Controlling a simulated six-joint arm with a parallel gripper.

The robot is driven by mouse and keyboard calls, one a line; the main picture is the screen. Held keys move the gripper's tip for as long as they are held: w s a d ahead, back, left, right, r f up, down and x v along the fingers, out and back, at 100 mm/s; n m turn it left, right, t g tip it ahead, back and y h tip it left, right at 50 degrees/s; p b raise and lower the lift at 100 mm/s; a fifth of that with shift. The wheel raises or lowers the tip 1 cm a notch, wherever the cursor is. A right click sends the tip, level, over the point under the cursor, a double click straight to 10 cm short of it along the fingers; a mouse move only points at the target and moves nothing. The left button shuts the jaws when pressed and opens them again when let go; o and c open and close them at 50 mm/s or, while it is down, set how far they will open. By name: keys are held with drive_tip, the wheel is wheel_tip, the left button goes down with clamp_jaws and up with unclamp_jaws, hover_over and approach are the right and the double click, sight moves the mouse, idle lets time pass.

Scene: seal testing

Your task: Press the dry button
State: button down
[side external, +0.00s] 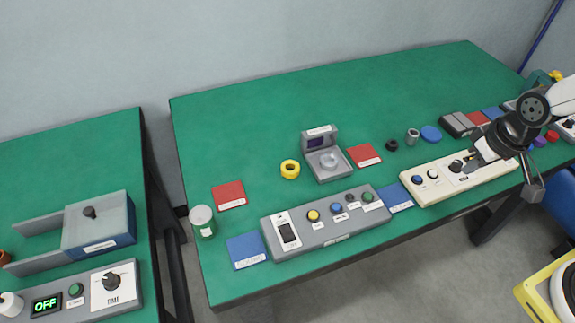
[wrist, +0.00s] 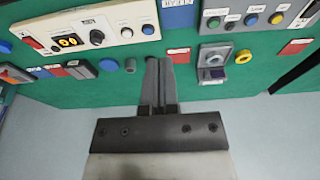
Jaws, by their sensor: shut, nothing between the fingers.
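The grey control panel (side external: 325,225) lies at the bench's front edge with a yellow button (side external: 313,215), a blue button (side external: 335,208), a dark button (side external: 351,200) and a green button (side external: 368,197). A cream panel (side external: 440,186) to its right carries a blue button (side external: 417,180), a white button (side external: 433,174) and a black knob (side external: 456,166). The labels are too small to read, so I cannot tell which button is dry. My gripper (side external: 469,157) appears over the cream panel's right part. In the wrist view, my gripper (wrist: 158,62) is shut and empty.
A grey tester with an upright lid (side external: 327,165) stands behind the grey panel, beside a yellow ring (side external: 290,169) and a red mat (side external: 364,155). A white-lidded jar (side external: 203,222) is at the bench's left. The back of the green bench (side external: 300,110) is clear.

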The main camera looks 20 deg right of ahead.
drive_tip(key=shift+a, duration=0.1)
idle(0.3)
drive_tip(key=m+t+y, duration=0.2)
drive_tip(key=m+t, duration=0.4)
drive_tip(key=m, duration=1.9)
hover_over(316, 217)
wheel_tip(316, 217, down, 7)
drive_tip(key=shift+f, duration=0.15)
drive_tip(key=shift+f, duration=0.1)
drive_tip(key=shift+f, duration=4.3)
